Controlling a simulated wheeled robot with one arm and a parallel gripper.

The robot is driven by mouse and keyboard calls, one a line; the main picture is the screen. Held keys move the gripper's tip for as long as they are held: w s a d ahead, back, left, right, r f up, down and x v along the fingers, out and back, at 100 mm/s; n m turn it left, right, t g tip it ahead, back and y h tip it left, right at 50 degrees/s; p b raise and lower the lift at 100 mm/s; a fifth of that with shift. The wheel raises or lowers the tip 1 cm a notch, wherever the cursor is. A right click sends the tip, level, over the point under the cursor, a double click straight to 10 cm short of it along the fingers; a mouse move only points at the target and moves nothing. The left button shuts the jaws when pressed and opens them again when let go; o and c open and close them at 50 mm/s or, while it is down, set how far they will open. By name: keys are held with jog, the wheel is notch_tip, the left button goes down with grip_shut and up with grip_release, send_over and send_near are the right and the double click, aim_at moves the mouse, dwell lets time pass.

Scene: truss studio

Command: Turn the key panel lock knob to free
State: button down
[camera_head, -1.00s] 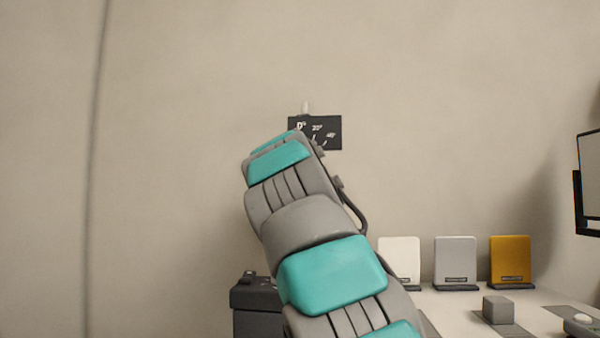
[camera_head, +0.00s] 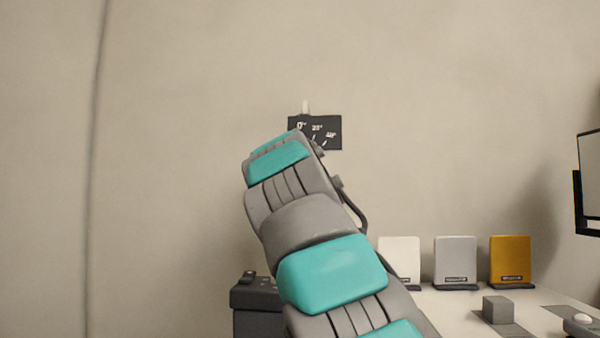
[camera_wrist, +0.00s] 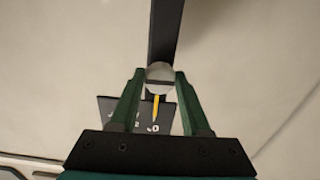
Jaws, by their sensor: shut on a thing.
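The black panel (camera_head: 331,141) is on the wall, with white marks along its face; my arm hides its lower left part in the head view. In the wrist view, the panel (camera_wrist: 108,108) shows behind my gripper, with a 0 mark near its lower part. A round grey knob (camera_wrist: 160,72) sits between the fingertips. A yellow pointer (camera_wrist: 156,106) extends from the knob toward the 0 mark. My gripper (camera_wrist: 159,78) is shut on the knob, with one green finger on each side. The knob is hidden behind my arm in the head view.
A dark bar (camera_wrist: 166,30) runs up from the knob in the wrist view. White (camera_head: 399,260), grey (camera_head: 455,260) and ochre (camera_head: 510,260) upright plates stand on a table at right, with a grey block (camera_head: 497,309). A dark box (camera_head: 255,296) stands left of my arm.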

jog(key=n+p, duration=0.7)
jog(key=n, duration=0.1)
jog(key=shift+n, duration=0.4)
dwell(0.3)
jog(key=shift+c, duration=1.9)
grip_release()
